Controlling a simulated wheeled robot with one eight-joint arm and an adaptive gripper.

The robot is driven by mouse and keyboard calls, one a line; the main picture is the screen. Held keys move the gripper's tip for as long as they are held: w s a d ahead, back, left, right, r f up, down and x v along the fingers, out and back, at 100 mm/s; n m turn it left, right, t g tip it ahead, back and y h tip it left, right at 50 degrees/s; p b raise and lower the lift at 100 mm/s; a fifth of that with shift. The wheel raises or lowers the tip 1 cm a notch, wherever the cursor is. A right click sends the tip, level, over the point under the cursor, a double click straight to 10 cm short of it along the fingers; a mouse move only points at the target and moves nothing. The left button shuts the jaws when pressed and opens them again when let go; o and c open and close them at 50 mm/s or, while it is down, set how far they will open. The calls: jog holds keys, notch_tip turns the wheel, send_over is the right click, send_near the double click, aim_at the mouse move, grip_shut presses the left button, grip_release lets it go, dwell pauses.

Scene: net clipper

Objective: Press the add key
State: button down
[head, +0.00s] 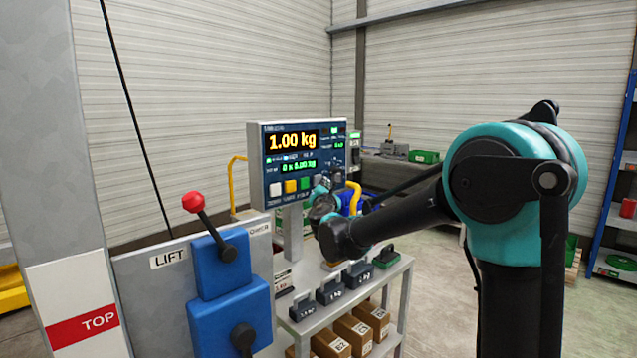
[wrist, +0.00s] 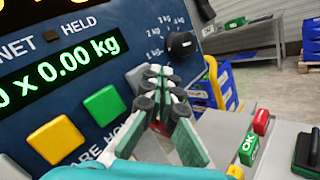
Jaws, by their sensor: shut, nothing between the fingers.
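The indicator panel (head: 262,140) reads 1.00 kg in amber, with a green line below that reads 0 x 0.00 kg in the wrist view. A row of keys runs along its bottom: white (head: 275,189), yellow (wrist: 55,140), green (wrist: 105,104), and a pale key (wrist: 135,78) at the right end, partly hidden by my fingers. Its label is hidden, so I cannot read which is the add key. My gripper (wrist: 158,75) is shut and empty, its fingertips in front of or beside the pale key. I cannot tell whether they touch it. In the head view my gripper (head: 322,203) shows small at the panel's lower right.
A dark knob (wrist: 182,45) sits on the panel right of the keys. Below stands a cart with several dark weights (head: 330,291) and boxes (head: 352,330). A red-knobbed lift lever (head: 208,215) stands at left. Red and green buttons (wrist: 250,149) sit right of my fingers.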

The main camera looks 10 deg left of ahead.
jog(key=shift+a, duration=0.1)
dwell(0.3)
jog(key=shift+w+a, duration=0.25)
jog(key=shift+w+a, duration=0.25)
jog(key=shift+a, duration=0.05)
dwell(0.9)
jog(key=shift+d, duration=0.1)
jog(key=shift+s+d, duration=0.5)
jog(key=shift+d, duration=0.05)
dwell(0.3)
jog(key=shift+s+d, duration=0.8)
jog(key=shift+d, duration=0.2)
jog(key=shift+s+d, duration=0.75)
jog(key=shift+d, duration=0.2)
